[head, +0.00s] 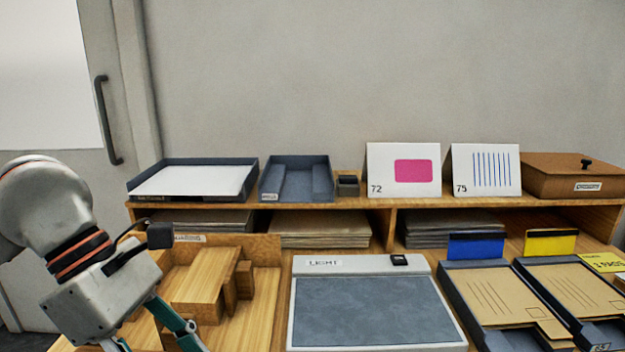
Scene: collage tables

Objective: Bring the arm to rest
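My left arm comes in from the left edge. Its gripper (150,338) hangs at the bottom left, in front of a wooden stand with blocks (212,283). Its teal finger links run down to the bottom edge, and the fingertips are cut off, so its opening and whatever may lie between the fingers are hidden. My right arm and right gripper are not in view.
A grey light pad (370,310) lies at the centre of the table. Dark trays with brown envelopes (500,300) stand at the right. A wooden shelf (350,203) behind holds paper trays, two cards, 72 (403,172) and 75 (486,171), and a brown box (570,176).

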